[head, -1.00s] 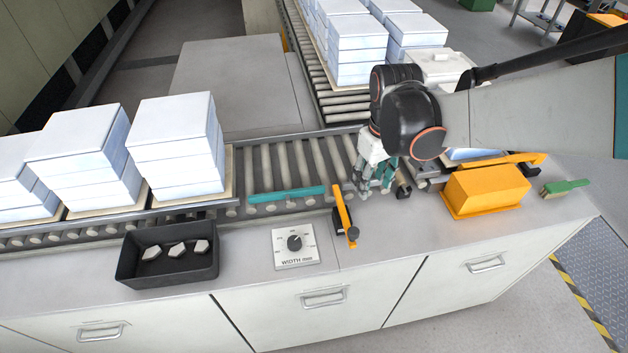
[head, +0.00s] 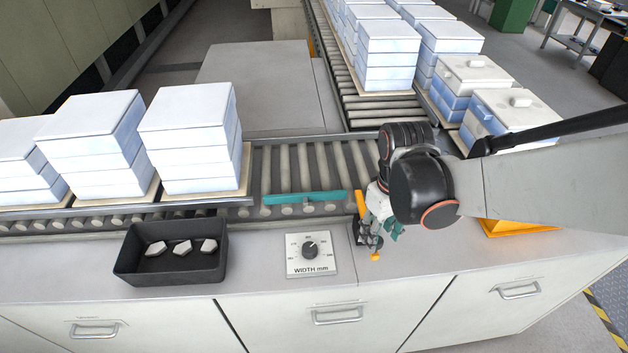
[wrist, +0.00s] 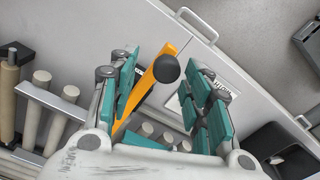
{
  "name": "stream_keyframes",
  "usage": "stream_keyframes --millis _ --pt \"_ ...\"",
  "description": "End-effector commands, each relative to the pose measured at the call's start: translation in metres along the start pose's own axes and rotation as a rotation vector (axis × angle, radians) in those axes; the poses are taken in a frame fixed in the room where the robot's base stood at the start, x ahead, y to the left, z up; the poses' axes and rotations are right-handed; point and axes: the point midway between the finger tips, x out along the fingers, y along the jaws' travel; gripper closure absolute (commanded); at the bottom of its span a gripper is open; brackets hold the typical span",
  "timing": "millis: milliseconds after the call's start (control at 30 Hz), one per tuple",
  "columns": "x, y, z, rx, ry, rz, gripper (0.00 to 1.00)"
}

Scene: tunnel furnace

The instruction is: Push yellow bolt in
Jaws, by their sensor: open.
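The yellow bolt (head: 361,203) is a narrow orange-yellow bar at the front edge of the roller conveyor, left of my gripper (head: 371,232), which partly hides it. In the wrist view the bolt (wrist: 148,82) runs between the two fingers, with a round dark knob (wrist: 168,68) at its end. My gripper (wrist: 163,74) is open, with teal pads on either side of the bolt. I cannot tell whether a pad touches it. A small orange end (head: 376,257) shows just below the fingers in the head view.
A width dial (head: 309,251) and a black tray (head: 132,262) with pale pieces are on the counter to the left. A teal bar (head: 304,198) lies across the rollers. Stacked white-blue blocks (head: 186,140) stand on the left conveyor. An orange block (head: 505,228) lies right, partly behind my arm.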

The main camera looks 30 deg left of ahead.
Motion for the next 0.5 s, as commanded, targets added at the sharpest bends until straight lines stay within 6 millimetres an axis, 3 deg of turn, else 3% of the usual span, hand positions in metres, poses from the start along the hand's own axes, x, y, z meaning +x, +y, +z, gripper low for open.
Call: stream_keyframes --millis 33,500 --pt "0.0056 -0.0114 0.0033 -0.019 0.000 0.000 0.55" --pt "0.0127 -0.0129 0.0045 -0.020 0.000 0.000 0.55"
